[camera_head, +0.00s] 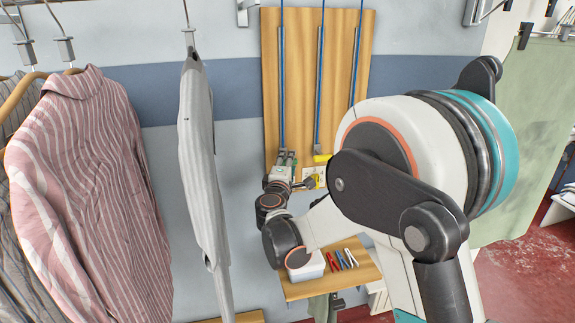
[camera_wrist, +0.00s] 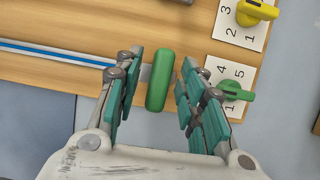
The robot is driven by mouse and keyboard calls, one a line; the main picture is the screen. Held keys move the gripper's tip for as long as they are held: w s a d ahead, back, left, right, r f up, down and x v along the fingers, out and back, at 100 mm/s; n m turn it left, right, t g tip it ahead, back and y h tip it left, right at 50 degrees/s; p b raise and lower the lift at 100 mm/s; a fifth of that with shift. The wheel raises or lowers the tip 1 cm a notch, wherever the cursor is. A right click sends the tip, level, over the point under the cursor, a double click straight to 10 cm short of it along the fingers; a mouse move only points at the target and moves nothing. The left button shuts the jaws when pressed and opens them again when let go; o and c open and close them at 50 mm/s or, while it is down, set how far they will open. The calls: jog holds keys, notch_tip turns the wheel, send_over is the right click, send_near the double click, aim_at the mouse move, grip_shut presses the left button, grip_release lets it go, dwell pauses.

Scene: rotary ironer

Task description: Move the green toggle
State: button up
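A green elongated handle (camera_wrist: 160,80) shows in the wrist view at the end of a grey and blue rod (camera_wrist: 55,52) on the wooden board (camera_wrist: 60,25). My gripper (camera_wrist: 161,66) is open, with one finger on each side of this handle. Narrow gaps seem to show on both sides; contact lower down is unclear. A smaller green knob (camera_wrist: 235,90) sits on a white numbered plate to the right of the fingers. In the head view my gripper (camera_head: 285,160) is at the lower left of the board (camera_head: 340,60), and the green parts cannot be made out.
A yellow knob (camera_wrist: 256,12) with its own numbered plate is near the green knob. A yellow handle (camera_head: 321,158) is right of my gripper. A small shelf (camera_head: 345,280) with red, blue and white items is below. A grey garment (camera_head: 203,160) and striped shirt (camera_head: 85,180) hang left.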

jog(key=shift+w, duration=0.3)
grip_shut()
notch_tip(320, 180, up, 34)
jog(key=p, duration=1.6)
jog(key=shift+r+p, duration=0.25)
jog(key=shift+p, duration=0.1)
jog(key=shift+r, duration=0.1)
grip_release()
